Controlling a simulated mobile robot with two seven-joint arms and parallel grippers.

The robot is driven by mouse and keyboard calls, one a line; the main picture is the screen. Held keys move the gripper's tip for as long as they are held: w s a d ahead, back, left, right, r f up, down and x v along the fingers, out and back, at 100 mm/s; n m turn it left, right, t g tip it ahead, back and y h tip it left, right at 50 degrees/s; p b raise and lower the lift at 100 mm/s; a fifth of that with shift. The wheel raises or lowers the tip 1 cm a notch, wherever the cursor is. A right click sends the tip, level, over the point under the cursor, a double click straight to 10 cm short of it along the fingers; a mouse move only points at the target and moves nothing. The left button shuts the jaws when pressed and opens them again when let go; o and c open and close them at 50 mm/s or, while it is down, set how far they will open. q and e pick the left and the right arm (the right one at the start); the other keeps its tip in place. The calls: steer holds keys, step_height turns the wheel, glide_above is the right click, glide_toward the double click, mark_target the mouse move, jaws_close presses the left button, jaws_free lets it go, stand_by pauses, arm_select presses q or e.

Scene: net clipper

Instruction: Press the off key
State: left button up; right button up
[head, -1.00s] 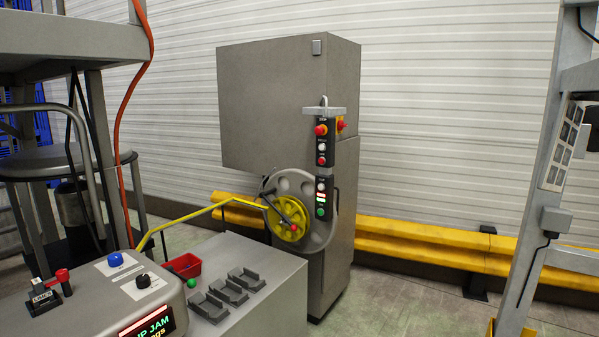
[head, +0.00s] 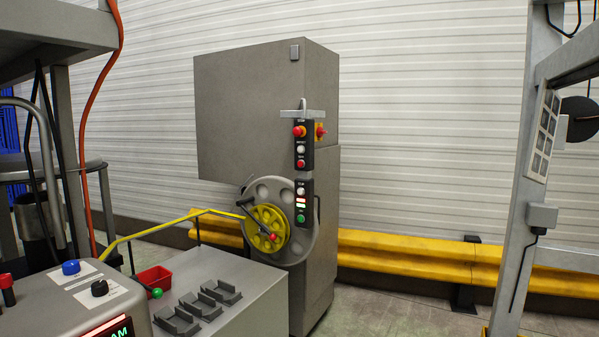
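A black key panel hangs on the front of the tall grey machine cabinet (head: 255,115). Its upper box (head: 304,147) carries a red emergency knob (head: 298,131), a white key (head: 300,149) and a red key (head: 300,164) below it. Its lower box (head: 304,203) carries a white key (head: 301,190), lit red and white bars and a green key (head: 300,218). The labels are too small to read, so I cannot tell which is the off key. Neither of my grippers shows in the head view.
A yellow wheel (head: 266,231) with a crank is on the cabinet front. A grey bench (head: 230,290) with holders and a red bin (head: 153,279) stands before it. A console (head: 90,305) is at lower left. A yellow guard rail (head: 420,255) runs behind; floor at right is clear.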

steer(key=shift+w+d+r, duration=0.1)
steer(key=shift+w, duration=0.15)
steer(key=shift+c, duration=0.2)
